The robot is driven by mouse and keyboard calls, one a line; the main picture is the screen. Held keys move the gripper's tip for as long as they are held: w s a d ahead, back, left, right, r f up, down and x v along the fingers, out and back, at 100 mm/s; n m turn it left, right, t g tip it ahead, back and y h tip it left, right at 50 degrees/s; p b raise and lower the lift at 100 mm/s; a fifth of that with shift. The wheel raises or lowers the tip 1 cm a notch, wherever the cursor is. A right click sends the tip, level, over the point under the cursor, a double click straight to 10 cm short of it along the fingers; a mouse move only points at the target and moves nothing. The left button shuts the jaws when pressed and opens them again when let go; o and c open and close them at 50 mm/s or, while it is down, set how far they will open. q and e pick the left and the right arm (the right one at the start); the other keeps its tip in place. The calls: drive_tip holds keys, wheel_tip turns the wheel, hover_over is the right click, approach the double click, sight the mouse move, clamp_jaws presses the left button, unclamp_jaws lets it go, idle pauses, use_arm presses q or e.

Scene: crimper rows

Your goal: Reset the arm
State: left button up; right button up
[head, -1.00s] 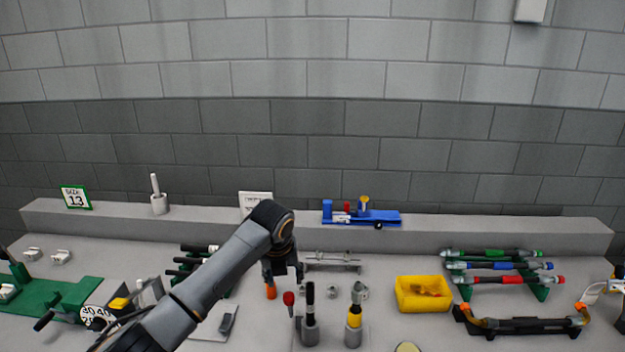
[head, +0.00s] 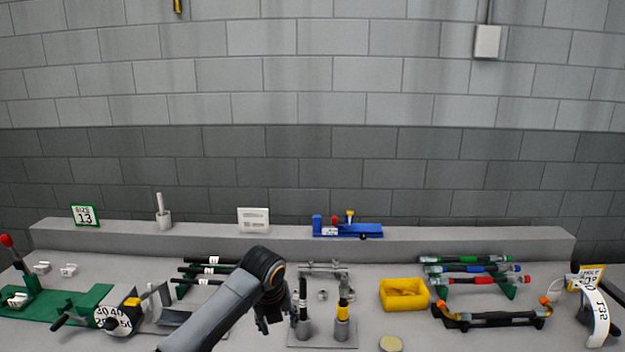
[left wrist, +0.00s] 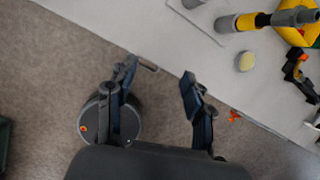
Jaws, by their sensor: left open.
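My left arm comes in from the lower left in the head view. Its gripper (head: 270,318) hangs fingers down at the front of the bench, just left of the tool holders. In the left wrist view the left gripper (left wrist: 158,92) is open, with its two fingers apart and nothing between them. Floor and the bench's front edge show beyond the fingers. My right gripper is in neither view.
Two upright holders (head: 342,328) stand right of my gripper. A yellow bin (head: 382,293), tools with coloured handles (head: 470,281) and a black-and-orange tool (head: 492,320) lie to the right. A green fixture (head: 60,306) is at left. A blue device (head: 350,230) sits on the back ledge.

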use_arm(q)
drive_tip(key=s+d+f+n+h, duration=0.1)
drive_tip(key=s+f+n, duration=0.6)
drive_tip(key=s, duration=0.2)
drive_tip(key=s+f+n+h, duration=0.1)
drive_tip(key=s+f+n, duration=0.55)
drive_tip(key=s, duration=0.35)
drive_tip(key=s+a+r+n+y, duration=0.1)
drive_tip(key=s+a+n, duration=0.6)
drive_tip(key=s+n, duration=0.3)
drive_tip(key=s+a+n+y, duration=0.1)
drive_tip(key=s+a+n, duration=0.65)
drive_tip(key=s, duration=0.35)
wheel_tip(320, 180, down, 30)
drive_tip(key=s+g+b, duration=0.2)
drive_tip(key=b, duration=0.1)
drive_tip(key=s+a+f+b, duration=0.2)
drive_tip(key=s+f, duration=1.4)
drive_tip(key=f, duration=0.1)
drive_tip(key=shift+s+g+y, duration=0.15)
drive_tip(key=shift+g+y, duration=0.15)
drive_tip(key=shift+g, duration=0.1)
